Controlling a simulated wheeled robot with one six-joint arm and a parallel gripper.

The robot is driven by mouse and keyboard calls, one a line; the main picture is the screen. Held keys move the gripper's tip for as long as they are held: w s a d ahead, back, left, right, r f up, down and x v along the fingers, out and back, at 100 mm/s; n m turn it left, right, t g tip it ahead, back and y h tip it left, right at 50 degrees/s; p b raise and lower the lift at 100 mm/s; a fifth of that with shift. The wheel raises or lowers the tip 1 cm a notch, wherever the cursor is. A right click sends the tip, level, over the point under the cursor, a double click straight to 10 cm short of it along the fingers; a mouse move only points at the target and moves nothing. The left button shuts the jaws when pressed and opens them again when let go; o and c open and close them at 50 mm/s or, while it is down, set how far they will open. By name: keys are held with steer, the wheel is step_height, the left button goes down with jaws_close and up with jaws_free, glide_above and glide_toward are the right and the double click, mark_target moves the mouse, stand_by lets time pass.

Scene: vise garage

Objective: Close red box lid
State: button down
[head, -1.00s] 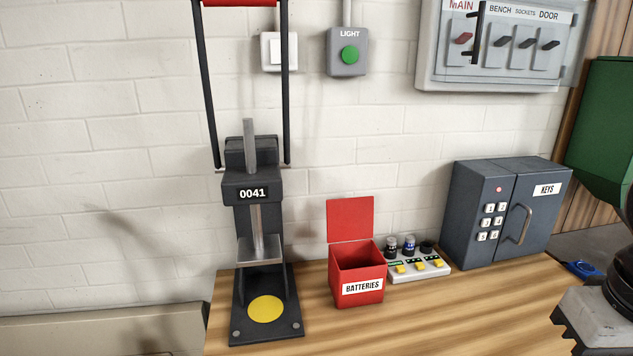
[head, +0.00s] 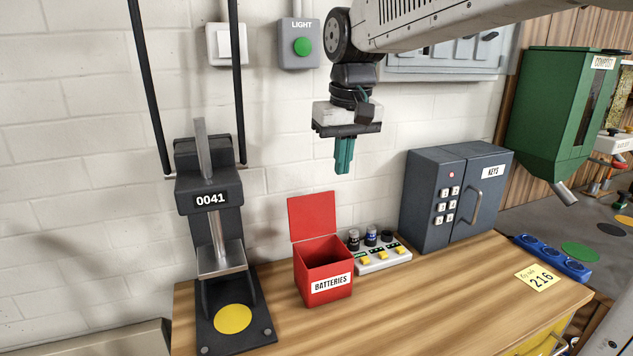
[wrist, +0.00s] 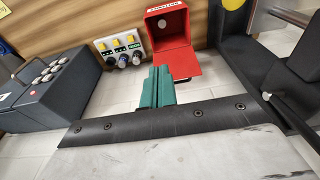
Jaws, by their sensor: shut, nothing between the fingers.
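The red box (head: 325,287), labelled BATTERIES, stands on the wooden bench. Its red lid (head: 313,217) is open, standing upright at the back of the box. In the wrist view the red box (wrist: 170,30) shows its open inside with a small round pale thing in it, and the lid (wrist: 177,66) is on the near side. My gripper (head: 343,170) hangs pointing down, above and to the right of the lid, apart from it. Its teal fingers are shut and empty. They also show in the wrist view (wrist: 161,72), just left of the lid.
A charger strip with batteries (head: 383,257) sits right of the box, then the grey key safe (head: 455,200). A black press (head: 215,230) marked 0041 stands left. A blue power strip (head: 550,257) and yellow note (head: 538,279) lie right. The bench front is clear.

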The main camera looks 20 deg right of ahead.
glide_above(310, 213)
steer(key=d, duration=0.3)
steer(key=w+f, duration=0.1)
steer(key=f, duration=0.5)
steer(key=w+f, duration=0.1)
steer(key=f, duration=0.2)
steer(key=shift+w+a+f, duration=0.1)
steer(key=shift+w+f, duration=0.05)
steer(key=shift+w, duration=0.15)
steer(key=shift+s, duration=0.1)
